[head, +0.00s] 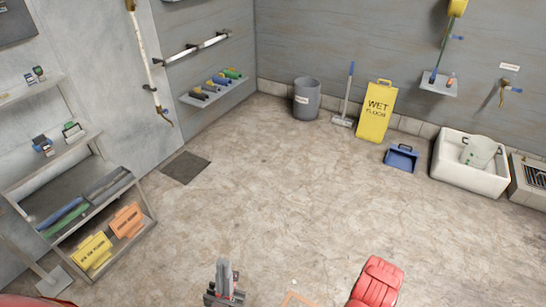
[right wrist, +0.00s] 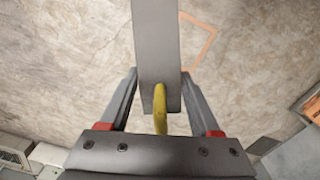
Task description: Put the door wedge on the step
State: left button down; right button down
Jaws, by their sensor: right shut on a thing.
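My right gripper (right wrist: 160,100) is shut in the right wrist view on a long flat grey bar (right wrist: 158,45) with a yellow curved piece (right wrist: 160,108) on its near end. This may be the door wedge; I cannot tell for sure. The bar sticks out beyond the fingers over the floor. I cannot make out a step in either view.
An orange square outline (head: 296,298) lies on the floor at the bottom. A low rack (head: 80,205) stands left, a dark mat (head: 185,167) near the wall. A bin (head: 307,98), yellow sign (head: 376,112), dustpan (head: 401,157) and sink (head: 450,175) line the back. The middle floor is clear.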

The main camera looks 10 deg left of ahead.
aim_at(35, 166)
jog(key=i+j+u, duration=0.25)
jog(key=u, duration=0.15)
jog(key=i+j+u, duration=0.1)
jog(key=i+u, duration=0.75)
jog(key=i+l+u, duration=0.1)
jog(key=i+u, duration=0.3)
jog(key=i+l+u, duration=0.2)
jog(key=u, duration=0.2)
jog(key=i+j+u, duration=0.2)
jog(key=i, duration=0.35)
jog(key=i+j+u, duration=0.15)
jog(key=i, duration=0.4)
jog(key=j, duration=0.1)
